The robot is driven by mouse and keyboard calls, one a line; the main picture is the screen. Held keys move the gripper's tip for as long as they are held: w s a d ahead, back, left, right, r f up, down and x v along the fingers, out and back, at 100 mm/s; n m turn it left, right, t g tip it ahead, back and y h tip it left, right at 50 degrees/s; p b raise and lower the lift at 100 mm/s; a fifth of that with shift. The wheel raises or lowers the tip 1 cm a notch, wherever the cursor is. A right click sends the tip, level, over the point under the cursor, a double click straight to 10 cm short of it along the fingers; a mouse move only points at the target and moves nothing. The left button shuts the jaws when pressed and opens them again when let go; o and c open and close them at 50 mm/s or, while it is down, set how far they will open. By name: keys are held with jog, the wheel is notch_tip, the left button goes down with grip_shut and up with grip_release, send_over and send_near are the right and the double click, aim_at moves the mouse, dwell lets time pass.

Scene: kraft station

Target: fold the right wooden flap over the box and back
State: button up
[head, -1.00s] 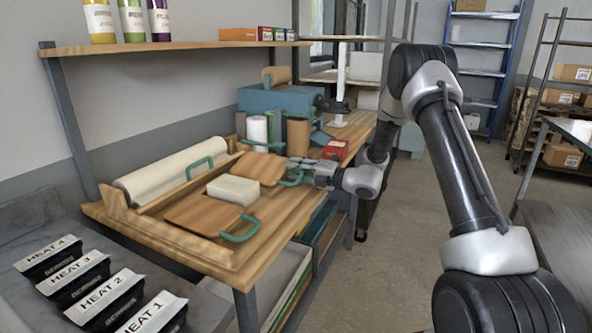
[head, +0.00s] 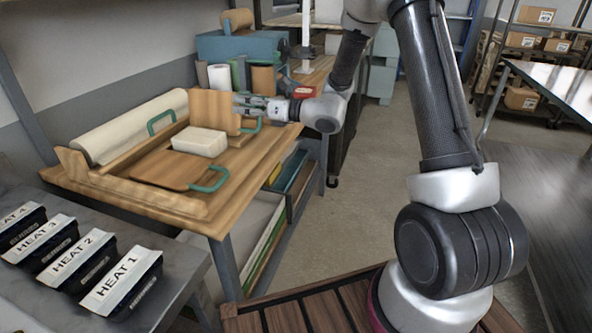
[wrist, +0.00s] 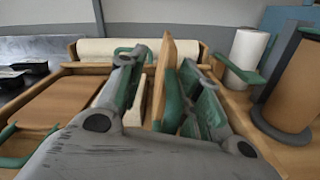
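The white box (head: 200,141) lies on the wooden folding board between the flaps; in the wrist view it is mostly hidden behind a finger. The right wooden flap (head: 211,108) stands roughly upright beside the box, with its green handle (head: 253,126) on the right. In the wrist view the flap (wrist: 166,72) shows nearly edge-on between my fingers. My gripper (head: 240,104) is at the flap's handle side. Its fingers (wrist: 160,88) are spread on both sides of the flap and handle, with a visible gap at the left; contact at the right finger is unclear.
The left wooden flap (head: 178,168) lies flat with its green handle (head: 210,181). Another green handle (head: 161,122) stands near the white paper roll (head: 130,125). Upright rolls (head: 263,79) stand beyond the flap. Black HEAT bins (head: 118,285) sit on the grey bench at front left.

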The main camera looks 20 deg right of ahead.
jog(key=s+d+f+n+g, duration=0.2)
jog(key=s+g, duration=0.2)
jog(key=s, duration=0.4)
jog(key=s+d+f+n+g, duration=0.2)
jog(key=s+g, duration=0.3)
jog(key=s, duration=0.4)
jog(key=s+d+f+n+g, duration=0.2)
jog(key=s+n+g, duration=0.1)
jog(key=s, duration=0.6)
jog(key=shift+d+f+n+g, duration=0.3)
jog(key=shift+d+g, duration=0.1)
jog(key=shift+g, duration=0.5)
